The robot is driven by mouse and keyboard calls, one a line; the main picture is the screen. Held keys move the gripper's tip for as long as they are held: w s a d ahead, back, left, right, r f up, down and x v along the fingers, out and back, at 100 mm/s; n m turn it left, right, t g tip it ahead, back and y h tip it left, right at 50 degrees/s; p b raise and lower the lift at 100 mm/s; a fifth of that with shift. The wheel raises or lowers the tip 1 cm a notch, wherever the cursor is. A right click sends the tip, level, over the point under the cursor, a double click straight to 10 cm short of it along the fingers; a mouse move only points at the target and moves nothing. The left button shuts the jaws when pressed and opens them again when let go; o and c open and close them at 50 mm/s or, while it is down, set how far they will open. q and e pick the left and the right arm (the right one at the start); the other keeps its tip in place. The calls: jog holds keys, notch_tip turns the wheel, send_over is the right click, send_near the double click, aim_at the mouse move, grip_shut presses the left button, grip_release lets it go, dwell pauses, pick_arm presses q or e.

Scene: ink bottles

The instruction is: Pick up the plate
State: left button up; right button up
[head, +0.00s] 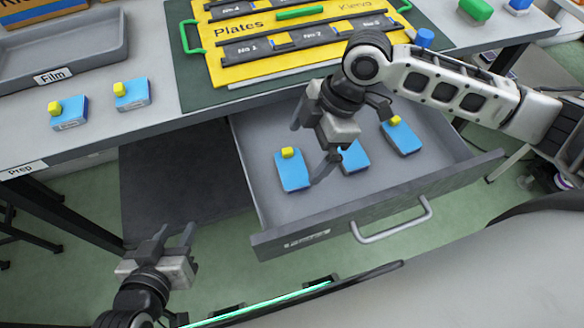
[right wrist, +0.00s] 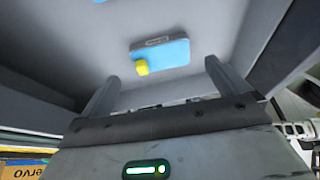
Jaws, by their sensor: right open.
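Several flat blue pieces with yellow knobs are in view. Three lie in the open grey drawer: a left one (head: 292,172), a middle one (head: 354,157) partly hidden by my right gripper, and a right one (head: 402,138). My right gripper (head: 312,145) is open and empty, above the drawer. In the right wrist view, one blue piece (right wrist: 172,53) lies beyond and between the fingertips, apart from them. My left gripper (head: 176,238) is open and empty, low at the left, outside the drawer. A yellow board marked "Plates" (head: 222,58) lies on the table.
The open drawer (head: 330,215) has a front handle (head: 392,222). Two more blue pieces, one left (head: 69,112) and one right (head: 132,95), lie on the table near a grey tray marked "Film" (head: 100,55). Green (head: 475,9) and blue (head: 424,38) items stand at the back right.

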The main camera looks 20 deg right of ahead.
aim_at(294, 167)
jog(key=x, duration=0.5)
jog(key=shift+s+f+b, duration=0.1)
jog(key=shift+f+b, duration=0.1)
jog(key=shift+b, duration=0.1)
jog(key=c, duration=0.9)
jog(key=shift+r, duration=0.15)
jog(key=shift+c, duration=0.2)
